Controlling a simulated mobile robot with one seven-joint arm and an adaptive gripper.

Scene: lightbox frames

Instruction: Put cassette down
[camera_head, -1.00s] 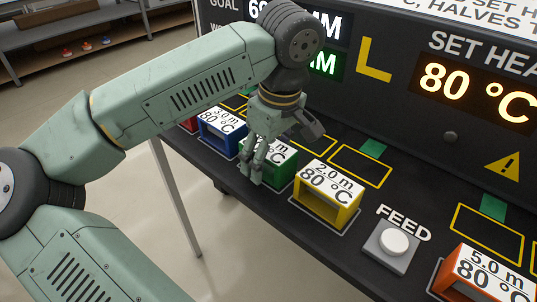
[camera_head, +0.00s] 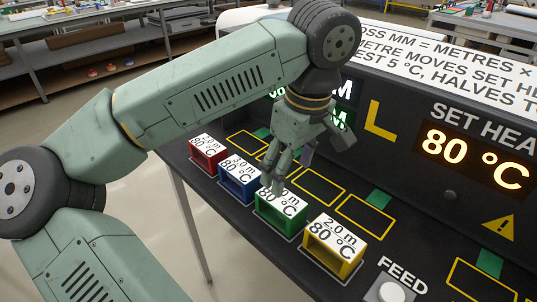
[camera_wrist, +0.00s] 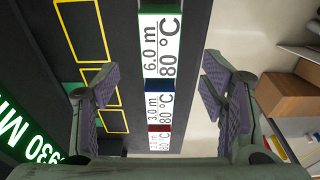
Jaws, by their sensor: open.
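The green cassette (camera_head: 281,221), with a white top reading 80 °C, stands upright in the front row on the black bench, between the blue cassette (camera_head: 240,181) and the yellow cassette (camera_head: 334,247). In the wrist view the green cassette (camera_wrist: 161,42) reads 6.0 m 80 °C. My gripper (camera_head: 272,183) is just above the green cassette, partly covering its label. In the wrist view the two fingers (camera_wrist: 160,88) are spread wide apart with nothing held between them.
The red cassette (camera_head: 208,152) stands at the row's far left end. Several empty yellow-outlined slots (camera_head: 318,187) lie behind the row. The FEED button (camera_head: 391,292) is at the lower right. The display panel (camera_head: 450,140) rises behind the bench.

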